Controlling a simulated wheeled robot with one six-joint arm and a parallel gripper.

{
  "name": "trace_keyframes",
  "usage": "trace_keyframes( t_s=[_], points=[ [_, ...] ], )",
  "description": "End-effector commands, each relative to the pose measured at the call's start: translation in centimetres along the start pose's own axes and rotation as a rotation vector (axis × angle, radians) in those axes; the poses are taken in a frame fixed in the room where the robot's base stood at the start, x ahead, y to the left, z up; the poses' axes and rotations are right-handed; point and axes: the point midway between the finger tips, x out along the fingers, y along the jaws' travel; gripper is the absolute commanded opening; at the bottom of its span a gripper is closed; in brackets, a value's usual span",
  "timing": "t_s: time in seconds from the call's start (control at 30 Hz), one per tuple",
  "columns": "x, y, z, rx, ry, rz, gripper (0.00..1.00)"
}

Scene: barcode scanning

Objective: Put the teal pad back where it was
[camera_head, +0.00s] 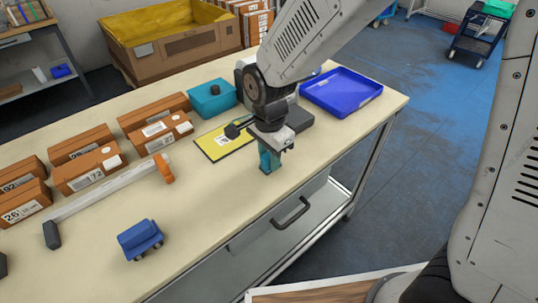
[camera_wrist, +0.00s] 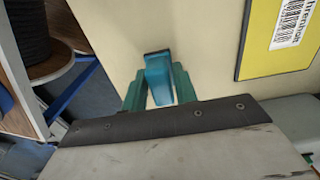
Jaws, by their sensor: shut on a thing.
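My gripper (camera_head: 268,157) points down over the front part of the table, right of the yellow mat. In the wrist view its teal-green fingers (camera_wrist: 157,90) are shut on a narrow teal-blue block, which I take for the teal pad (camera_wrist: 158,80). The pad has a dark far edge. In the head view the pad (camera_head: 266,165) shows at the fingertips, close to the tabletop; I cannot tell whether it touches. The fingers hide part of it.
A yellow mat (camera_head: 212,148) with a label lies left of my gripper, a black scanner (camera_head: 236,128) at its edge. A teal container (camera_head: 205,103), a blue tray (camera_head: 325,98), several brown boxes (camera_head: 90,178) and a blue block (camera_head: 140,240) stand on the table (camera_head: 205,215). The front middle is clear.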

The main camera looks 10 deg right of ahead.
Motion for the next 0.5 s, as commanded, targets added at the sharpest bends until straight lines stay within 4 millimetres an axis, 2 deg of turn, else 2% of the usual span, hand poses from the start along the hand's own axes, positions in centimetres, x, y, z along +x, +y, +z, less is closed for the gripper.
trace_keyframes(
  t_s=[0.27,0.3,0.33,0.37,0.5],
  points=[
    [0.27,-0.02,0.01,0.0,0.0,-0.001,0.03],
    [0.25,-0.03,0.01,0.0,0.0,-0.002,0.37],
    [0.23,-0.03,0.01,0.0,0.0,-0.002,0.45],
    [0.23,-0.03,0.01,0.0,0.0,-0.002,0.5],
    [0.22,-0.03,0.01,0.0,0.0,-0.001,0.5]
  ],
)
